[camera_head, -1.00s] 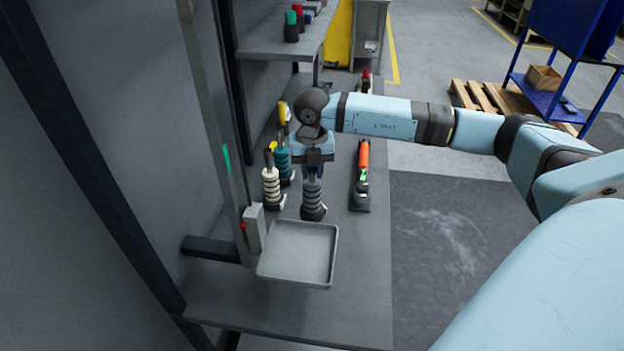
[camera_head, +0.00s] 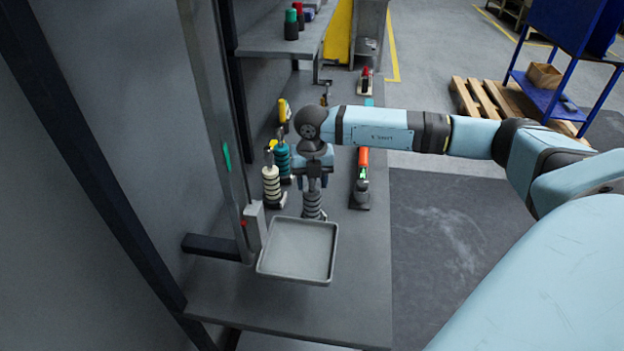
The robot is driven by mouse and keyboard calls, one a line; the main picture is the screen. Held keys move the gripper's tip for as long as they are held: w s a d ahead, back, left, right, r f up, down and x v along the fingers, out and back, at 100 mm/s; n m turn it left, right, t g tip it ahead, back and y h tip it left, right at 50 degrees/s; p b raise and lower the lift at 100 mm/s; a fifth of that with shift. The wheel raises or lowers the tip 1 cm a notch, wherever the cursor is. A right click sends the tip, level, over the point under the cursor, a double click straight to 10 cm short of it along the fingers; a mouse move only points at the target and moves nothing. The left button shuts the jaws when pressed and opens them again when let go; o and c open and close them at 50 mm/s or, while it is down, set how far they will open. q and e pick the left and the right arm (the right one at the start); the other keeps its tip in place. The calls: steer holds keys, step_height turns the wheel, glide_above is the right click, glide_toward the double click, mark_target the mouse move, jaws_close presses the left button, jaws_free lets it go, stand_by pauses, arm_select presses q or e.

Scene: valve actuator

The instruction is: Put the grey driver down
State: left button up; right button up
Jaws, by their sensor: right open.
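The grey driver (camera_head: 312,207) stands upright on the grey bench, just behind the far rim of the shallow tray (camera_head: 297,279). Its dark ribbed body shows; its top is hidden by my right gripper (camera_head: 314,184). That gripper points down directly over the driver's top, with its jaws open. The fingertips are too small to tell whether they touch the driver. My left gripper is not in view.
A cream driver (camera_head: 271,187) and a teal driver (camera_head: 283,160) stand close on the left. An orange-topped tool (camera_head: 362,180) stands on the right. A grey upright post (camera_head: 215,120) rises left of the tray. The bench front is clear.

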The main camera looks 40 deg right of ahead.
steer(key=shift+r, duration=0.2)
step_height(320, 180, up, 12)
steer(key=shift+b, duration=0.9)
